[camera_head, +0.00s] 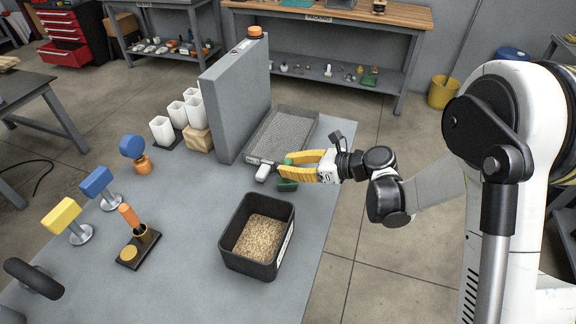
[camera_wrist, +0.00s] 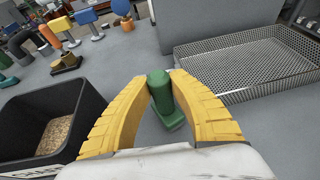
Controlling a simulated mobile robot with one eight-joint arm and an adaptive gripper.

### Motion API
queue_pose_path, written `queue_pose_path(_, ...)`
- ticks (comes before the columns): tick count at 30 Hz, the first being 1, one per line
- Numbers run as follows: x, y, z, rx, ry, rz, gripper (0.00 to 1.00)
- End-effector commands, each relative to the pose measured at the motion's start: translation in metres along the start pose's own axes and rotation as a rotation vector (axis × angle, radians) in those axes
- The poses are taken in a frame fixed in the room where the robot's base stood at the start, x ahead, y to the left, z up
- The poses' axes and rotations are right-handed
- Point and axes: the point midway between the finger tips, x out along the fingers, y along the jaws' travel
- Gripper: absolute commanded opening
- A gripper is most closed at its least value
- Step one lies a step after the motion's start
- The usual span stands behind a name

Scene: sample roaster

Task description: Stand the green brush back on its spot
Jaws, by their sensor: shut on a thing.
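The green brush (camera_wrist: 162,92) is between the yellow fingers of my gripper (camera_wrist: 158,80) in the wrist view. Its rounded green end points up and its wider green base shows below. In the head view my gripper (camera_head: 305,165) is at the right edge of the grey bench, shut on the brush, whose green base (camera_head: 287,185) shows under the fingers. I cannot tell whether the base touches the bench. A black stand (camera_head: 130,254) with an orange-handled tool and a round tan disc is at the left of the bench.
A black bin (camera_head: 232,258) of tan grains stands in front of my gripper. A mesh tray (camera_head: 272,140) lies behind it, beside an upright grey panel (camera_head: 228,110). White cups (camera_head: 162,130) and blue and yellow knobs line the left. The bench's middle is clear.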

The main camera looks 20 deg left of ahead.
Motion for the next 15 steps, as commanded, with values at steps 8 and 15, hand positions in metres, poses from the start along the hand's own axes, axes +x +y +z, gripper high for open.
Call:
queue_pose_path(8,0.0009,-0.0002,-0.0024,0.0,0.0,0.0,0.43)
queue_pose_path(15,-0.0003,-0.0002,0.0006,0.0,0.0,0.0,0.43)
